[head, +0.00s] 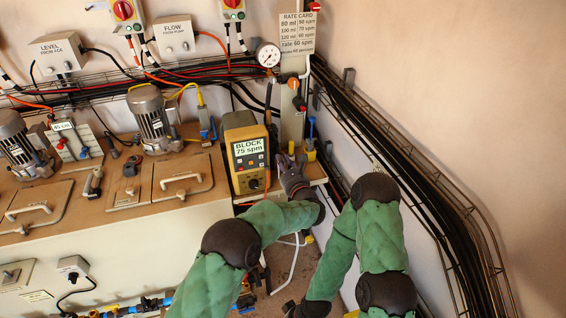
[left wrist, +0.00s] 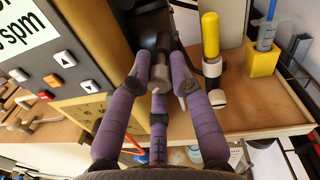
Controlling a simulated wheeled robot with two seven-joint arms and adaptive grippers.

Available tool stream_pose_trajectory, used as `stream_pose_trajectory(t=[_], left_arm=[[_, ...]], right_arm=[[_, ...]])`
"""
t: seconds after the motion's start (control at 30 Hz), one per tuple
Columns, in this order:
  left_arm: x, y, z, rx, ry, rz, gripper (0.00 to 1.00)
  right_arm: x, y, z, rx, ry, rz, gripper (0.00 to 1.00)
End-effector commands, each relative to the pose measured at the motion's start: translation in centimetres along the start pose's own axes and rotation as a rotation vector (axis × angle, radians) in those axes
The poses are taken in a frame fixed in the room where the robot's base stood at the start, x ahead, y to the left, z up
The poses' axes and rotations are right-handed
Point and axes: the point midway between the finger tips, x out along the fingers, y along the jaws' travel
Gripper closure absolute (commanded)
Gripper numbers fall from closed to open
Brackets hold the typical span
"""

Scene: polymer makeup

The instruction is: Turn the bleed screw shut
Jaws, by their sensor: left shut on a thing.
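The bleed screw (left wrist: 160,77) shows in the left wrist view as a small grey round head with a pale mark, on a dark fitting beside the pump. My left gripper (left wrist: 158,90) has its purple padded fingers closed around this head. In the head view my left gripper (head: 291,174) is at the right side of the yellow dosing pump (head: 231,132), whose display reads BLOCK 75 spm. There the gripper hides the screw.
A yellow cylinder (left wrist: 210,35) stands close to the right of the fingers. A yellow holder (left wrist: 263,58) with a blue-handled thing stands farther right. A rate card (head: 297,33) and pressure gauge (head: 268,55) are above. A cable tray (head: 420,178) runs along the right wall.

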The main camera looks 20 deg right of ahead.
Motion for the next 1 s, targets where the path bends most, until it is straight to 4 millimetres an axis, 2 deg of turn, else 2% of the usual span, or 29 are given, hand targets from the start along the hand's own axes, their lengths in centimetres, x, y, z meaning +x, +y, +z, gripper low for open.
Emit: stream_pose_trajectory(t=[0.23,0.43,1.0], left_arm=[[0.0,0.0,0.1,0.028,-0.003,0.000,1.00],[0.1,0.0,0.2,0.124,-0.010,0.000,1.00],[0.1,-0.1,0.3,0.638,-0.043,-0.006,1.00]], right_arm=[[-0.1,0.0,0.0,0.000,0.000,0.000,0.55],[-0.3,-0.1,0.0,0.000,0.000,0.000,0.55],[-1.5,-0.5,0.0,0.000,0.000,0.000,0.55]])
